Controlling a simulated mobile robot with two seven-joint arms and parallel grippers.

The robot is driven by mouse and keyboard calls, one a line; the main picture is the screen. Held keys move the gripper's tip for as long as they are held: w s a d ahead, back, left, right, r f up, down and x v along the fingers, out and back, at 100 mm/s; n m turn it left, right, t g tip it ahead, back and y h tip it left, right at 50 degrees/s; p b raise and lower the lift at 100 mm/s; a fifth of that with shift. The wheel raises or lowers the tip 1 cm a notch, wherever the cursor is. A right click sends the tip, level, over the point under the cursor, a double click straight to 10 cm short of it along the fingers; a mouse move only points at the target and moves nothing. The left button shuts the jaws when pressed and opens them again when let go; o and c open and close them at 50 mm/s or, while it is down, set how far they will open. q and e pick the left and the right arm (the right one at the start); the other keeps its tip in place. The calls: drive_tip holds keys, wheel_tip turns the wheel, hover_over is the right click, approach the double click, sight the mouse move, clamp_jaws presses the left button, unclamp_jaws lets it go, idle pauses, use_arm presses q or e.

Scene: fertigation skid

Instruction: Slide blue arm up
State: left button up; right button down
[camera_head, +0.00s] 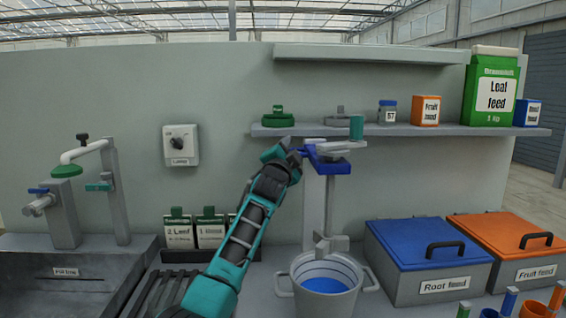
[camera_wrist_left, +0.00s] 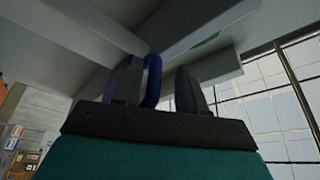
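The blue arm (camera_head: 333,166) is a blue bracket near the top of a grey post (camera_head: 315,205), under a grey plate with a teal cylinder (camera_head: 356,127). My left gripper (camera_head: 294,152) is at the bracket's left end, by a small blue part. In the left wrist view, a blue loop (camera_wrist_left: 152,80) lies between the two fingers of my left gripper (camera_wrist_left: 160,85). The loop is close to the left finger, with a gap to the right finger, so the gripper looks open around it. Contact with the left finger is unclear. My right gripper is not in view.
A pot (camera_head: 326,283) with a blue inside stands below the bracket. A shelf (camera_head: 450,130) with feed boxes is behind it. A blue-lidded bin (camera_head: 412,240) and an orange-lidded bin (camera_head: 497,228) stand right. A tap stand (camera_head: 118,205) is left.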

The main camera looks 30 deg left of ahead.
use_arm(q)
drive_tip(key=shift+s+d+f, duration=0.1)
drive_tip(key=shift+s+d, duration=0.05)
drive_tip(key=shift+s, duration=0.15)
drive_tip(key=v, duration=1.2)
drive_tip(key=shift+a+b, duration=0.2)
drive_tip(key=shift+b, duration=0.15)
drive_tip(key=shift+s, duration=0.15)
